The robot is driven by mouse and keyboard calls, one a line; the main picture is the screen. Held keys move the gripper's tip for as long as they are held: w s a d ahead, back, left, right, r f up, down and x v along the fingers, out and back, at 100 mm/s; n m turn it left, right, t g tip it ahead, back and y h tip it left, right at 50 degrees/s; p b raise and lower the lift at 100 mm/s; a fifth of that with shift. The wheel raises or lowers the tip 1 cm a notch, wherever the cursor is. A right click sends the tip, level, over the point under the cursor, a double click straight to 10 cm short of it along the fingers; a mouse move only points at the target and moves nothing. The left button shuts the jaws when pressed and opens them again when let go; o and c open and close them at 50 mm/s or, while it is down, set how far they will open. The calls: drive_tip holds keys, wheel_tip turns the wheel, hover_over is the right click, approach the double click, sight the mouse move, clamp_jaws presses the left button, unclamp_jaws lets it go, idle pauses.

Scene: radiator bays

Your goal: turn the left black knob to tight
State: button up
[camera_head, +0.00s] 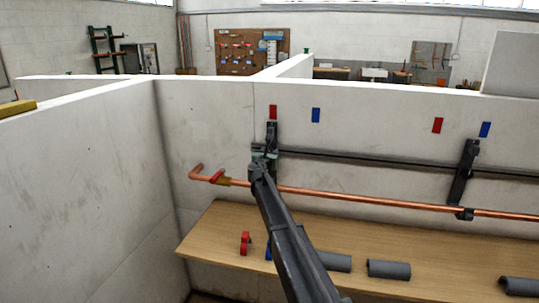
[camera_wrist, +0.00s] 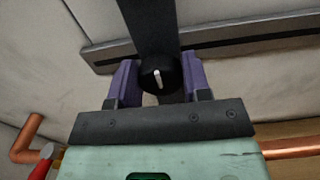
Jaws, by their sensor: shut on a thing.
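The left black knob (camera_wrist: 161,77) is round with a white mark on its face, and shows in the wrist view at the lower end of a dark upright bracket (camera_wrist: 150,25). My gripper (camera_wrist: 160,82) is shut on the knob, with one purple finger on each side of it. The white mark points nearly straight up and down in the picture. In the head view my gripper (camera_head: 264,158) is at the left bracket (camera_head: 272,135), and my arm hides the knob there. Another black knob (camera_head: 465,213) sits at the foot of the right bracket (camera_head: 463,175).
A copper pipe (camera_head: 350,201) with a red-handled valve (camera_head: 216,176) runs below a dark rail (camera_head: 380,161). A wooden bench (camera_head: 215,235) below carries a red item (camera_head: 245,243) and grey cylinders (camera_head: 389,269). A white partition wall (camera_head: 85,180) stands at left.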

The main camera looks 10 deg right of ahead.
drive_tip(key=shift+m, duration=0.4)
drive_tip(key=m, duration=0.6)
drive_tip(key=shift+s+d, duration=0.1)
drive_tip(key=m, duration=0.4)
drive_tip(key=shift+f, duration=0.1)
drive_tip(key=m, duration=0.3)
drive_tip(key=shift+m, duration=0.4)
drive_tip(key=m, duration=0.7)
drive_tip(key=shift+f+b, duration=0.2)
drive_tip(key=shift+b, duration=0.1)
drive_tip(key=m, duration=0.3)
drive_tip(key=shift+m, duration=0.4)
drive_tip(key=shift+f+m, duration=0.1)
drive_tip(key=shift+m, duration=1.8)
